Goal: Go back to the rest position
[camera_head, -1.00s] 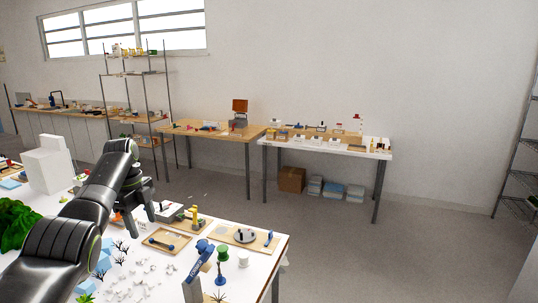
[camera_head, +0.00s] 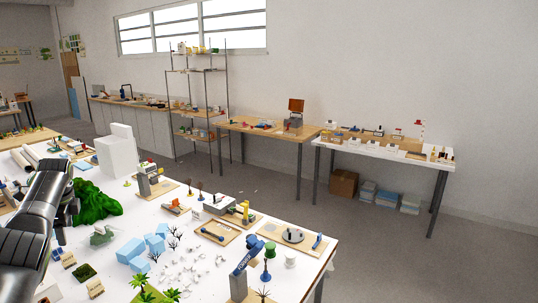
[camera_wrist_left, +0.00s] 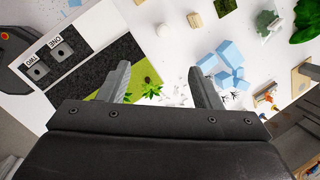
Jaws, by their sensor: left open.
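My left arm comes in at the left edge of the head view, with its gripper (camera_head: 66,212) partly hidden by the arm's own dark links. In the left wrist view the two fingers of the left gripper (camera_wrist_left: 160,85) stand wide apart with nothing between them, above the white table (camera_wrist_left: 165,60). Small palm plants and light blue blocks (camera_wrist_left: 230,60) lie below the fingers. My right gripper is in neither view.
Two more tables (camera_head: 385,147) and a shelf rack (camera_head: 200,95) stand along the wall.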

